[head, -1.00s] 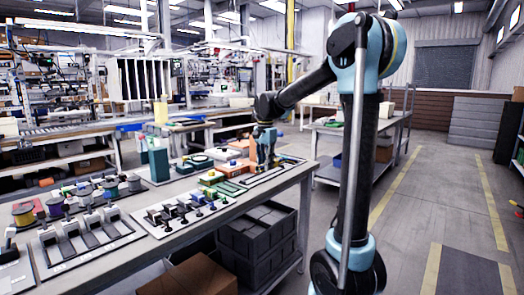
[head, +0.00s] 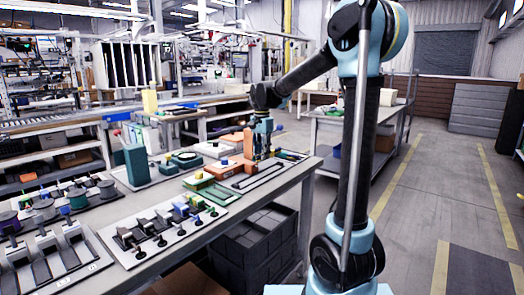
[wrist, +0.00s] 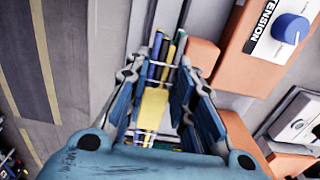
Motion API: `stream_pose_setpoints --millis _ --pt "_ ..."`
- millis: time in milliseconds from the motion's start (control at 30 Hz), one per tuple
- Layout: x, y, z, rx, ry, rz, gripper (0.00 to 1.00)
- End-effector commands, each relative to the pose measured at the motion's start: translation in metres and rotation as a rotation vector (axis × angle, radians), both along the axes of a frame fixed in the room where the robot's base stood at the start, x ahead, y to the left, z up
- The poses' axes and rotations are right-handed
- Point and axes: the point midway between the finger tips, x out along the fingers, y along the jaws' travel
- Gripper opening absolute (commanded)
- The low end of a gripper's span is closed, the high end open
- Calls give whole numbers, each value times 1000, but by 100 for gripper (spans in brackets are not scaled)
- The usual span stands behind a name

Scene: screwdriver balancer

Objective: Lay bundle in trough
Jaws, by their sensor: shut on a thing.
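The bundle (wrist: 154,104) is several thin yellow, blue and green strands with a wide yellow band, seen in the wrist view. My gripper (wrist: 161,76) is shut on it, with a jaw on each side. In the head view my gripper (head: 258,155) points down over the right end of the workbench, beside an orange block. A long, narrow dark-outlined fixture, seemingly the trough (head: 262,176), lies there on a pale plate. In the wrist view, pale rails (wrist: 171,16) run beyond the bundle's far end. I cannot tell whether the bundle touches the trough.
An orange block with a blue knob, marked TENSION (wrist: 263,38), stands close right of my gripper in the wrist view. A clamp tray (head: 128,262) and a teal holder (head: 135,164) stand left along the bench. Black crates (head: 245,235) sit beneath. The floor at right is clear.

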Motion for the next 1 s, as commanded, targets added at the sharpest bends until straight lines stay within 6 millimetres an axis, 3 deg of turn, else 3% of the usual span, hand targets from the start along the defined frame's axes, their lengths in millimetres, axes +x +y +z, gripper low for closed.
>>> stream_pose_setpoints --millis 500,1000 --pt "1 -2 -50 0 0 -3 2" --pt "2 -2 -56 2 -2 -4 2"
